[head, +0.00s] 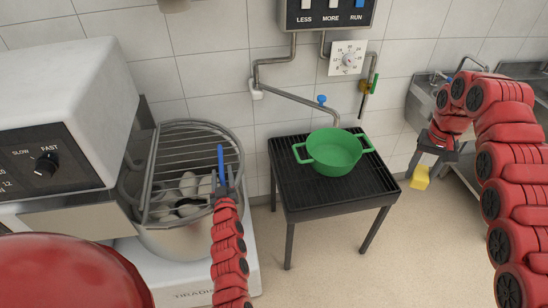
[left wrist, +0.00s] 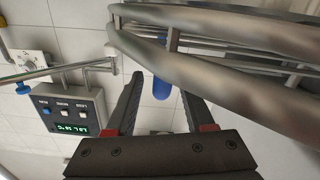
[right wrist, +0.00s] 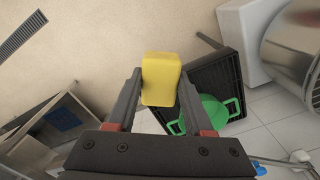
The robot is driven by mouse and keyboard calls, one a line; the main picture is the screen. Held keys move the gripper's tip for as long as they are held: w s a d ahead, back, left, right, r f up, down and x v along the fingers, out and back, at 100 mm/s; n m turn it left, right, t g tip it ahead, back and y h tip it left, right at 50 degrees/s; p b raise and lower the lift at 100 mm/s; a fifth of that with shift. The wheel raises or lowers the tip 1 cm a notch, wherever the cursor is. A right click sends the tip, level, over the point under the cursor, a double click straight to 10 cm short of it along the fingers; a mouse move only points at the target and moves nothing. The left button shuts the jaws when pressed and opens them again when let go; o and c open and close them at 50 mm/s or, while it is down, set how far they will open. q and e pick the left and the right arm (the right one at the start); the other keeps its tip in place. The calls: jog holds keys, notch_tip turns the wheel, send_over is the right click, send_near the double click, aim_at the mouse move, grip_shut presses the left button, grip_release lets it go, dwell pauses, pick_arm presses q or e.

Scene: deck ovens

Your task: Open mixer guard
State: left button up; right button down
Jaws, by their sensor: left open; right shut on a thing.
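The mixer's wire guard (head: 190,150) lies lowered over the steel bowl (head: 175,240), with pale lumps showing through its bars. A blue handle (head: 221,160) stands at the guard's right side. My left gripper (head: 223,182) is open at this handle, with its arm coming up from below. In the left wrist view the blue handle (left wrist: 162,85) shows between the open fingers (left wrist: 160,100), and the guard's thick tubes (left wrist: 220,60) cross close above them. Contact cannot be told. My right gripper (head: 434,150) is shut on a yellow block (head: 420,178), also in the right wrist view (right wrist: 161,80).
The mixer head (head: 70,95) with its speed dial stands left of the bowl. A black slatted table (head: 330,200) holds a green pot (head: 334,152). Pipes and a control box (head: 327,14) are on the tiled wall. A steel sink (head: 425,100) is at right. Floor between is clear.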

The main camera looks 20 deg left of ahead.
aim_at(220, 162)
pick_arm(q)
jog(key=shift+p+x, duration=0.45)
jog(key=shift+x, duration=2)
jog(key=shift+r, duration=0.1)
grip_shut()
